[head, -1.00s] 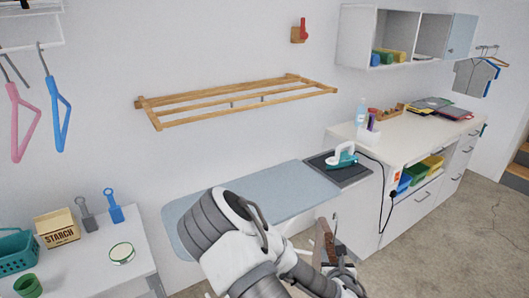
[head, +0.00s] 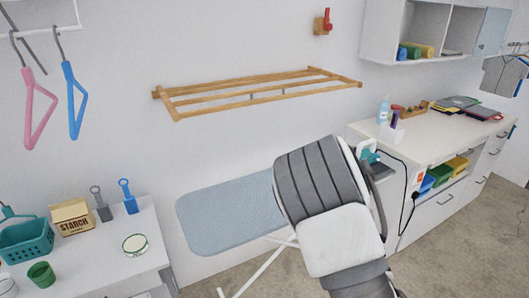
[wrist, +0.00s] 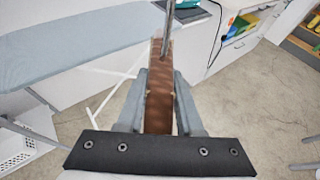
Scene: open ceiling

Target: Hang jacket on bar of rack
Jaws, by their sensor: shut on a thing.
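The wooden rack (head: 262,101) is fixed to the wall in the head view, with several long bars; nothing hangs on it. In the wrist view my gripper (wrist: 161,78) is shut on a flat brown piece with a thin metal rod at its far end, seemingly a wooden hanger (wrist: 159,108) seen edge-on. I cannot make out a jacket on it. My gripper and the hanger do not show in the head view, where my arm covers the lower right middle. A grey-blue garment (head: 503,76) hangs at the far right.
Below the rack stands an ironing board (head: 230,218), with an iron (head: 368,152) at its right. A counter (head: 420,140) runs right. A pink hanger (head: 38,112) and blue hanger (head: 74,100) hang at left above a table with a teal basket (head: 25,240) and starch box (head: 73,218).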

